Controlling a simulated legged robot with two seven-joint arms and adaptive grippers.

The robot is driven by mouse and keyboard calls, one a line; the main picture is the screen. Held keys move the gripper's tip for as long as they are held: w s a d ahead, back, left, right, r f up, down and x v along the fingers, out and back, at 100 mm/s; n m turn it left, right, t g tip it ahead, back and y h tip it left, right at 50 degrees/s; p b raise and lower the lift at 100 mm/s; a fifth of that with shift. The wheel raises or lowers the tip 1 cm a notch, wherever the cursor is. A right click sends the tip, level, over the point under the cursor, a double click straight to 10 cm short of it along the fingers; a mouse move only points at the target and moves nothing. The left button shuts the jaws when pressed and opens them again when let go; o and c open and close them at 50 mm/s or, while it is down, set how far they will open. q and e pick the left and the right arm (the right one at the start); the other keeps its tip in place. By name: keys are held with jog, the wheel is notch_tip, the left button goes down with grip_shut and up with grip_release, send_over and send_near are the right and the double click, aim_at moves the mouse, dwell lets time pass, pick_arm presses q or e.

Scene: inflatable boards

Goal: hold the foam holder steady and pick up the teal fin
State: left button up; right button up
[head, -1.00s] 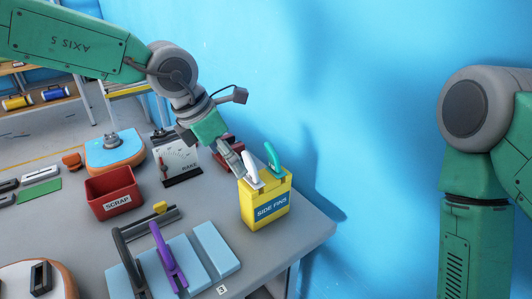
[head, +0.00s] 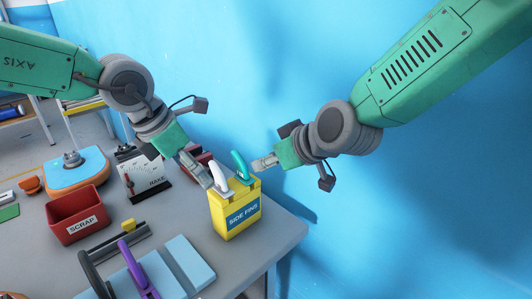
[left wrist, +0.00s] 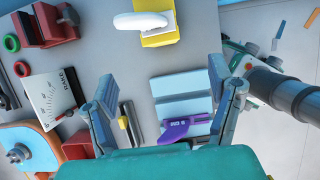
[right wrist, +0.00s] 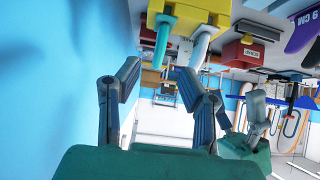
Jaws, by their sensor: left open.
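The yellow foam holder (head: 236,219), labelled SIDE FINS, stands upright near the table's right edge. The teal fin (head: 239,164) and a white fin (head: 219,177) stick up from its top. My left gripper (head: 205,178) is open just left of the holder, close to the white fin; contact cannot be told. In the left wrist view, the holder (left wrist: 160,40) lies beyond the open fingers. My right gripper (head: 262,163) is just right of the teal fin. In the right wrist view its fingers are apart and empty, with the teal fin (right wrist: 160,50) beyond them.
A red SCRAP bin (head: 77,217) stands left of the holder. Pale blue pads (head: 190,262) and a purple tool (head: 136,270) lie in front. A white RAKE gauge (head: 146,175) stands behind. The blue wall (head: 400,200) is close on the right.

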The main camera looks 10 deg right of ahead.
aim_at(220, 203)
pick_arm(q)
jog(key=x, duration=1.4)
jog(key=shift+s+a, duration=0.1)
jog(key=c, duration=1.3)
